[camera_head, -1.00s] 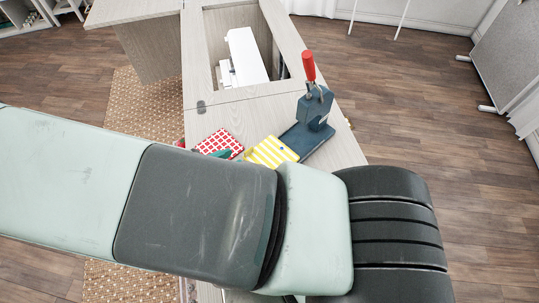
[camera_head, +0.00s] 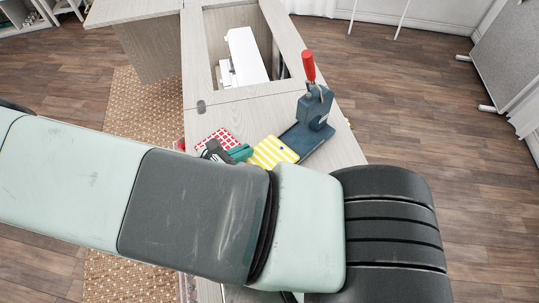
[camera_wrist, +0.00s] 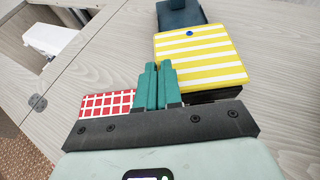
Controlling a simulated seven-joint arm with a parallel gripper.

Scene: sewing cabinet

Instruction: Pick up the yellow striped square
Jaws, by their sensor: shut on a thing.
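The yellow striped square (camera_head: 268,152) has white stripes and a small blue dot. In the wrist view the yellow striped square (camera_wrist: 205,62) is just right of my fingers, with a dark gap or thing under its near edge. My gripper (camera_head: 238,152) has teal fingers. In the wrist view my gripper (camera_wrist: 158,70) is nearly shut, fingertips side by side at the square's left edge, with the right finger overlapping that edge. The gripped edge itself is hidden between the fingers.
A red and white checked square (camera_head: 213,138) lies just left of my fingers. A blue press with a red handle (camera_head: 313,108) stands behind and right of the yellow square. A cabinet opening holding a white machine (camera_head: 245,55) is farther back. Bare tabletop lies at right.

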